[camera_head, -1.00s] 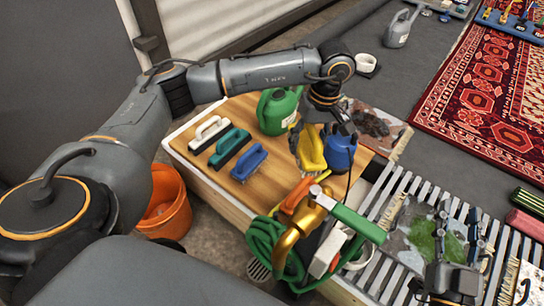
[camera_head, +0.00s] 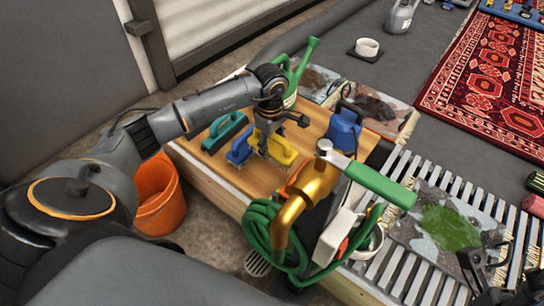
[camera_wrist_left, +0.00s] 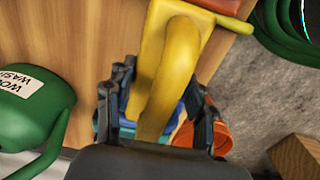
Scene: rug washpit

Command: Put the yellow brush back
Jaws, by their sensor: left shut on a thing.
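The yellow brush (camera_head: 283,151) is at the wooden board (camera_head: 225,174), just right of the blue brush (camera_head: 240,146). My left gripper (camera_head: 264,146) is shut on its handle. In the left wrist view the yellow handle (camera_wrist_left: 176,62) runs between the two fingers (camera_wrist_left: 160,115). I cannot tell whether the bristles touch the board. The teal brush (camera_head: 224,131) lies left of the blue one. My arm hides the place where a white brush lay. My right gripper (camera_head: 484,268) is partly in view at the lower right edge; its jaws are unclear.
A green watering can (camera_head: 290,97) stands behind my left wrist. A blue bottle (camera_head: 343,130) stands to the right. A brass nozzle (camera_head: 300,205) and green hose (camera_head: 262,225) are at the board's front. An orange bucket (camera_head: 160,196) is on the floor at left.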

